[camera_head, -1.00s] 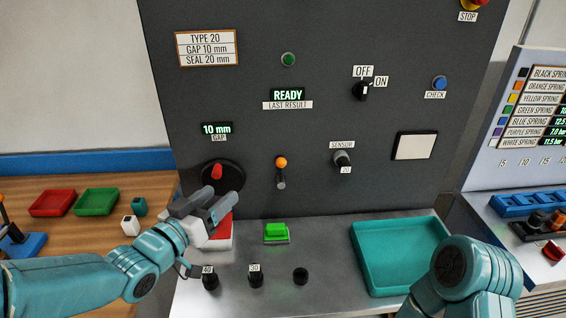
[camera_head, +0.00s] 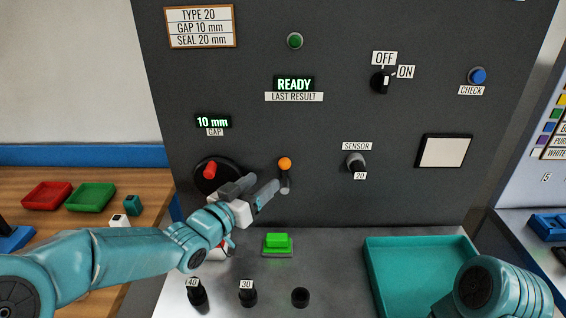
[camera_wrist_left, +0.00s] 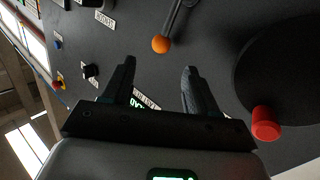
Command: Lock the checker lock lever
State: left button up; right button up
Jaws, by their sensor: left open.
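The lever with an orange ball knob (camera_head: 285,164) is on the dark panel, its grey stem pointing down from the knob. In the left wrist view the orange knob (camera_wrist_left: 160,44) is ahead of the fingers, apart from them. My left gripper (camera_head: 262,188) is open and empty, just left of and below the knob in the head view. Its two fingers (camera_wrist_left: 158,85) show apart in the left wrist view. My right arm (camera_head: 490,290) shows at the lower right, but its gripper is out of view.
A red knob (camera_head: 210,169) on a black disc is left of the lever. A sensor knob (camera_head: 356,162) is to the right. A green block (camera_head: 278,241), black pegs (camera_head: 247,295) and a teal tray (camera_head: 375,285) are on the shelf below.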

aim_at(281, 167)
pick_arm(q)
jog(key=p+x, duration=0.2)
jog(key=x, duration=0.6)
jog(key=shift+w+d, duration=0.15)
jog(key=shift+w, duration=0.1)
jog(key=shift+w+f, duration=0.15)
jog(key=shift+w, duration=0.05)
jog(key=shift+s, duration=0.15)
jog(key=shift+c, duration=0.9)
grip_shut()
